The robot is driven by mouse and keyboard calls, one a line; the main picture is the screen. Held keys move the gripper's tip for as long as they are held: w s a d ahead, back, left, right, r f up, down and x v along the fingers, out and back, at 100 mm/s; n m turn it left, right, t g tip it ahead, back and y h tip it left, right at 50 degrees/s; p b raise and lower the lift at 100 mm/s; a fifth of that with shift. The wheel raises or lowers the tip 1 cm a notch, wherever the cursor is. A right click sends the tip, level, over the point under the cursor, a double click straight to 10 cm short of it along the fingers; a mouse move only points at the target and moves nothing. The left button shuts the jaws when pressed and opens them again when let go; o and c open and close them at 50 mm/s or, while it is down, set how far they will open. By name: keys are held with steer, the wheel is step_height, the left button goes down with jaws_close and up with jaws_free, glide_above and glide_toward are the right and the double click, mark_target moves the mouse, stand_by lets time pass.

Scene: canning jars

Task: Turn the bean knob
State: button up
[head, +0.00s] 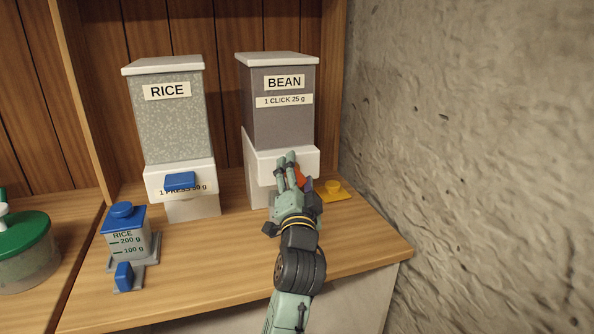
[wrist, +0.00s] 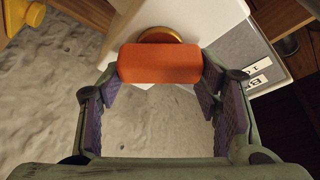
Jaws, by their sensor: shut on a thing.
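The bean dispenser (head: 279,105) stands upright on the wooden counter, with a grey body, white lid and white base, labelled BEAN and 1 CLICK 25 g. Its orange knob (head: 301,173) on the front is mostly hidden behind my gripper in the head view. In the wrist view the knob (wrist: 160,63) is a wide orange bar lying level across the picture, with a gold ring behind it. My gripper (head: 294,172) is at the front of the base. In the wrist view its fingers (wrist: 160,78) are shut on the knob, one at each end.
A rice dispenser (head: 167,115) with a blue button (head: 180,181) stands to the left. A small blue-lidded rice container (head: 129,232) is in front of it. A yellow piece (head: 334,188) lies right of the bean dispenser, near the rough grey wall (head: 470,150). A green-lidded jar (head: 22,250) is far left.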

steer(key=m+g, duration=0.1)
steer(key=m, duration=0.2)
steer(key=m+g+h, duration=0.1)
steer(key=m, duration=0.3)
steer(key=shift+f, duration=0.1)
steer(key=m+g, duration=0.1)
steer(key=m, duration=0.2)
steer(key=m+g+p, duration=0.1)
steer(key=m, duration=0.1)
steer(key=shift+f+m+g, duration=0.1)
steer(key=shift+m+g, duration=0.2)
steer(key=shift+m, duration=0.1)
steer(key=m+g+y, duration=0.1)
steer(key=m, duration=0.2)
steer(key=m+g+y+p, duration=0.1)
steer(key=m+y, duration=0.1)
steer(key=m, duration=0.1)
steer(key=m+g+y+p, duration=0.1)
steer(key=m+y, duration=0.1)
steer(key=m, duration=0.1)
steer(key=shift+a+f, duration=0.25)
steer(key=o, duration=1.2)
steer(key=shift+c, duration=0.2)
